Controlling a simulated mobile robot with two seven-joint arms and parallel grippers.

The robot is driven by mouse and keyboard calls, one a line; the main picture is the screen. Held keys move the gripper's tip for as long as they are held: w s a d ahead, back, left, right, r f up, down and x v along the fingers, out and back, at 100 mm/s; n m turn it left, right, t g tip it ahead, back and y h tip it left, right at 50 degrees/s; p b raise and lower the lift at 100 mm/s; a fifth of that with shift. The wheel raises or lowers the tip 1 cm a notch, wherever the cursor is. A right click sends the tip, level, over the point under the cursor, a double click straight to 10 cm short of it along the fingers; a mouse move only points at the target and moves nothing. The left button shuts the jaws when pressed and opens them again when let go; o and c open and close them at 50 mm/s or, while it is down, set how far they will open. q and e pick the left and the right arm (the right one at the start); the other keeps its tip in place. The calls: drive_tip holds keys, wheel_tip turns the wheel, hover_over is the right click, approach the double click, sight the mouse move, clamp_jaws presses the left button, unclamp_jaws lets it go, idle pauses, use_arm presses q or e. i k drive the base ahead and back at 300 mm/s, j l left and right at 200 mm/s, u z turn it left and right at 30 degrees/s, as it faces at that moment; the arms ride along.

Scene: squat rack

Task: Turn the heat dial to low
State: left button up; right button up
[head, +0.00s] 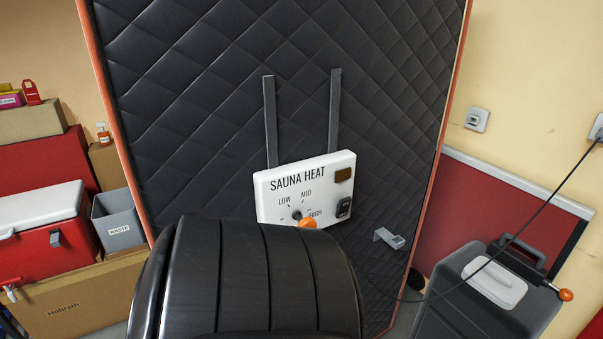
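A white control box (264,195) marked SAUNA HEAT hangs by two grey straps on a black quilted panel. Its heat dial (297,215) is a small dark knob at the lower middle, with LOW at upper left, MID above and HIGH at right. An orange rounded piece (308,224) shows at the dial's lower right, near HIGH. It looks like the end of the dial's handle. The box's lower edge is partly hidden by a large dark ribbed shape in front, which I cannot identify. Neither gripper is in view.
The box also has a black switch (343,207) at right. A grey bracket (390,238) sticks out of the quilted panel (200,100). A dark case (470,310) stands at lower right. A waste bin (118,222), red cooler (50,225) and cardboard box (90,300) stand at left.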

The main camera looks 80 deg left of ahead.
sight(308, 221)
drive_tip(key=l+u, duration=0.1)
drive_tip(key=u, duration=1.4)
